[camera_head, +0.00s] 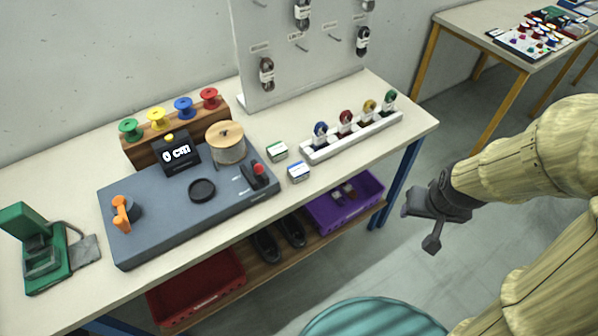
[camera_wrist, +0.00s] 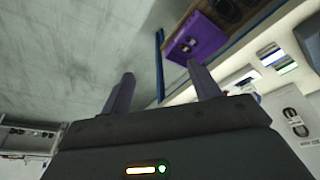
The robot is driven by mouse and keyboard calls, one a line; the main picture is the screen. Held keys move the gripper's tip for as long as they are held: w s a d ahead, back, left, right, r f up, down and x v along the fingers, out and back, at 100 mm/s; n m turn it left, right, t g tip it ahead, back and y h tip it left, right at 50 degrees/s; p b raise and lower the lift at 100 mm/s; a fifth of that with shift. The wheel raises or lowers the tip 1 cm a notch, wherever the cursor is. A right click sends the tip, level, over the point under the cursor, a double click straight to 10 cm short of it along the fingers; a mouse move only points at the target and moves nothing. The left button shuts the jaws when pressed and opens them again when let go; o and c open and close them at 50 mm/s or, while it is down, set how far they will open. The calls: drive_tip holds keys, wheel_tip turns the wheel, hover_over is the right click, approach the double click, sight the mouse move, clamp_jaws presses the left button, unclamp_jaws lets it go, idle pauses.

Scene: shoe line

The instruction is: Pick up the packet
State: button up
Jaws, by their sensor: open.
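Which item is the packet is not clear. Two small white packs lie on the table: a green-marked pack (camera_head: 277,151) and a blue-marked pack (camera_head: 298,172), between the grey machine and the white rack. Small wrapped items (camera_head: 348,190) also lie in the purple crate (camera_head: 322,222) on the lower shelf. My gripper (camera_head: 420,228) is open and empty, in the air to the right of the table and apart from all of these. In the wrist view, its fingers (camera_wrist: 160,75) are spread, with floor between them; the purple crate (camera_wrist: 209,34) shows beyond the right finger.
A white rack (camera_head: 318,157) holds several coloured rolls. A grey machine (camera_head: 150,225) with a spool (camera_head: 226,142) fills the table's middle. A pegboard (camera_head: 330,60) with lace bundles stands behind. A teal round seat (camera_head: 370,318) is below.

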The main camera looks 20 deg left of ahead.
drive_tip(key=w+a+f+n+t+y, duration=0.1)
drive_tip(key=w+a+f+n+t, duration=0.1)
drive_tip(key=w+a+f+n, duration=0.3)
drive_tip(key=w+a+f+n+t+y, duration=0.1)
drive_tip(key=a+y, duration=0.3)
drive_tip(key=a, duration=0.4)
drive_tip(key=w+a+f+n+t+y+b, duration=0.1)
drive_tip(key=a+f+y, duration=0.3)
drive_tip(key=a, duration=0.5)
drive_tip(key=shift+w+f+n+t+y+b, duration=0.25)
drive_tip(key=shift+n+t+y, duration=0.25)
drive_tip(key=shift+n+t, duration=0.3)
drive_tip(key=shift+b, duration=0.3)
drive_tip(key=b+x, duration=0.2)
drive_tip(key=b, duration=0.3)
drive_tip(key=shift+f, duration=0.15)
drive_tip(key=shift+w+a+b, duration=0.1)
drive_tip(key=shift+w+b, duration=0.05)
drive_tip(key=shift+b, duration=0.35)
